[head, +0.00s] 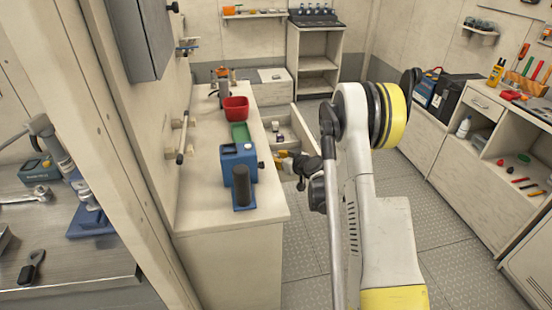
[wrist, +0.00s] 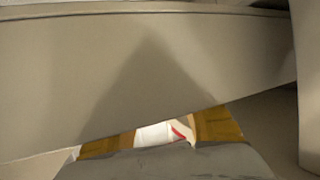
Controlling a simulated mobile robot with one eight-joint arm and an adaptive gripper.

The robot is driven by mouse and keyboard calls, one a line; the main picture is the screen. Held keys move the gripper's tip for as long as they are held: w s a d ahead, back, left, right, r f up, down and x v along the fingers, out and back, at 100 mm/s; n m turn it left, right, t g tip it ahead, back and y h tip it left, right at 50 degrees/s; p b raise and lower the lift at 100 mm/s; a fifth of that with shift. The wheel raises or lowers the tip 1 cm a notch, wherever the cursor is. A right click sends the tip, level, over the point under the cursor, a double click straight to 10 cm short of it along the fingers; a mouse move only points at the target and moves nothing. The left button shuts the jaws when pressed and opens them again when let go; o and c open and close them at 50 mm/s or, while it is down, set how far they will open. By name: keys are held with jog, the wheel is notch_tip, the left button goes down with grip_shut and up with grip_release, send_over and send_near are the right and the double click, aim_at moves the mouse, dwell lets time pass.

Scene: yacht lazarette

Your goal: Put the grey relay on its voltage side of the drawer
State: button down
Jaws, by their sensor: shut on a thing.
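My gripper (head: 283,153) is low beside the near side of the open drawer (head: 303,128), just right of the counter. In the wrist view its yellow-brown fingers (wrist: 162,134) are shut on a pale grey-white piece (wrist: 153,134) with a red stripe. This looks like the grey relay, mostly hidden by the fingers and the dark gripper body. A plain beige panel, probably a drawer wall, fills most of the wrist view close ahead. In the head view small dark and pale items (head: 277,127) lie in the drawer. Its division into sides is not clear.
A workbench with tools (head: 515,180) is at right. The floor (head: 405,172) between is clear.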

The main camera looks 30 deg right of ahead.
jog(key=shift+f, duration=0.15)
jog(key=c, duration=1.3)
grip_release()
jog(key=p+v, duration=0.2)
jog(key=v, duration=1)
jog(key=shift+r, duration=0.2)
